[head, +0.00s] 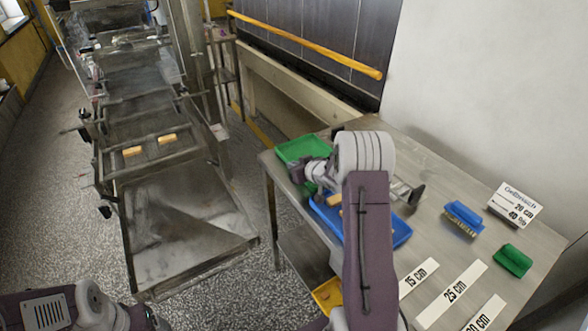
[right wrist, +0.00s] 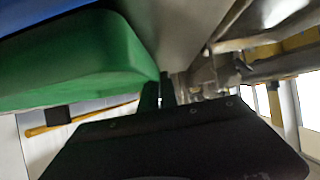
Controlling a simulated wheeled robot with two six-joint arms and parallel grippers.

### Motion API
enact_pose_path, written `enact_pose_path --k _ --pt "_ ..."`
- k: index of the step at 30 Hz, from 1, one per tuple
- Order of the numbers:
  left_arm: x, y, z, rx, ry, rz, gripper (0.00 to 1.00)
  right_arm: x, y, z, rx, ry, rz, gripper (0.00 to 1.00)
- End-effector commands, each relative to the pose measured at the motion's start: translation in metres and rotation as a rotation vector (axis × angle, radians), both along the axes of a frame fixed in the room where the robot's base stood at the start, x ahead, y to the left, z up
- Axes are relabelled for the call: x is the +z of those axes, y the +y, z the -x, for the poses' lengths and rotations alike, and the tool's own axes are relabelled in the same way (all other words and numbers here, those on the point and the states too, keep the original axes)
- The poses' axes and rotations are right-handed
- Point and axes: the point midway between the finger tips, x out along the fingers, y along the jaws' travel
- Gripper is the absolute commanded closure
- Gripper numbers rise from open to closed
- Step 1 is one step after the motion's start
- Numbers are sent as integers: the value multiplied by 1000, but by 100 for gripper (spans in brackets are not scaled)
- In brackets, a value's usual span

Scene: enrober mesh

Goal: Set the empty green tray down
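The empty green tray (head: 302,149) is at the far left corner of the steel table, behind the blue tray. In the right wrist view the green tray (right wrist: 75,60) fills the upper left. My right gripper (head: 314,176) is at the tray's near side, partly hidden by my own wrist. In the right wrist view its dark fingers (right wrist: 159,92) are close together at the tray's end and look closed on its edge. I cannot tell whether the tray's bottom touches the table. My left arm shows at the lower left; its gripper is not in view.
The blue tray (head: 401,234), with tan pieces in it, lies close in front of the green tray. A blue brush (head: 464,217), a green brush (head: 513,260), a sign (head: 514,205) and length labels (head: 452,293) occupy the table's right part. A conveyor (head: 185,225) stands left, across a floor gap.

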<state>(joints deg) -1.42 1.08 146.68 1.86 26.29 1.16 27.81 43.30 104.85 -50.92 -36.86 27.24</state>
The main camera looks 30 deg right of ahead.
Motion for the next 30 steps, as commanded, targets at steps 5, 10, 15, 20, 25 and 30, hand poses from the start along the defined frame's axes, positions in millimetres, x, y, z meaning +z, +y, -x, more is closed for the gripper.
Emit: enact_pose_path --k 5,10,15,20,25,30 --pt "0 0 0 0 0 0 20 -1 0 0 1 -3 2 100" --pt "-2 0 0 0 0 0 20 -4 0 0 1 -3 2 100" --pt "-2 0 0 0 0 0 20 -5 0 0 1 -2 2 74" --pt "-2 0 0 0 0 0 20 -5 0 0 1 -2 2 74" --pt "1 0 0 0 0 0 20 1 0 0 1 -2 2 74" --pt "2 0 0 0 0 0 20 13 -3 23 -3 -3 1 74"
